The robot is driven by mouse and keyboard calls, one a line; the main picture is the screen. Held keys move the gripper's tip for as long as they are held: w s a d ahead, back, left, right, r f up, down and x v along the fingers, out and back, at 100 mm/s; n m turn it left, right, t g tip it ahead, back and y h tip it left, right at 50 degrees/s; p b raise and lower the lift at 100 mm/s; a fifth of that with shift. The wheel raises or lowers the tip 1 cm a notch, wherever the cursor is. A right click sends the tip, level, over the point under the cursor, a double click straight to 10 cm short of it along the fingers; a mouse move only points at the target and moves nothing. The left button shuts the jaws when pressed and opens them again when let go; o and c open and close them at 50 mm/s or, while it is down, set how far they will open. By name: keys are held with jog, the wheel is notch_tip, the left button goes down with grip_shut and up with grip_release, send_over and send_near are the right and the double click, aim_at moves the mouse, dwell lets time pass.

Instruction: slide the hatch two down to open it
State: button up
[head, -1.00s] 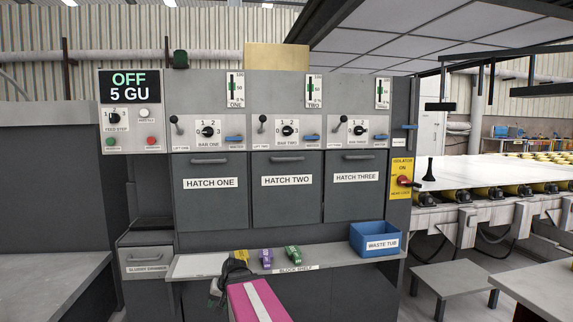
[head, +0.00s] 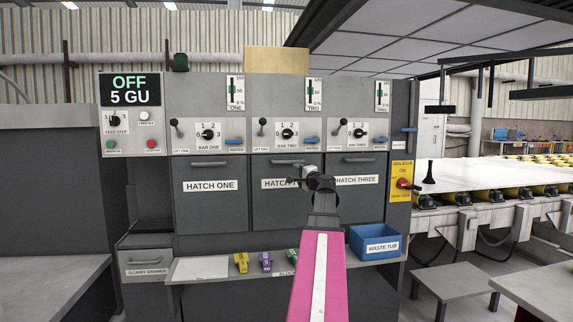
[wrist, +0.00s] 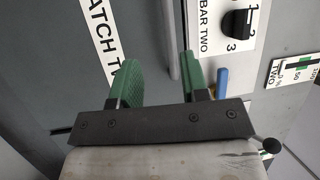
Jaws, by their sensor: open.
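Hatch two (head: 275,208) is a dark grey panel in the middle of the machine front and looks closed. My gripper (head: 305,172) is in front of its upper right part, covering some of its label (head: 272,184). In the wrist view my gripper (wrist: 160,66) has its two green fingers apart with nothing held. A pale handle bar (wrist: 171,40) of the hatch shows between the fingers in that view. I cannot tell whether the fingers reach around it. The handle also shows in the head view (head: 284,161), partly near my gripper.
Hatch one (head: 211,210) and hatch three (head: 350,205) flank it. The bar two switch (head: 288,133) and a blue lever (head: 311,140) sit above. A shelf below holds yellow, purple and green blocks and a blue waste tub (head: 374,243).

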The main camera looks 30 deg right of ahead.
aim_at(286, 163)
jog(key=w+r, duration=0.1)
jog(key=w, duration=0.2)
jog(key=w+r, duration=0.1)
jog(key=w, duration=0.2)
jog(key=w+r, duration=0.1)
jog(key=w, duration=0.3)
jog(key=shift+w+d, duration=0.1)
jog(key=shift+d, duration=0.1)
jog(key=shift+c, duration=0.3)
jog(key=shift+f, duration=0.15)
grip_shut()
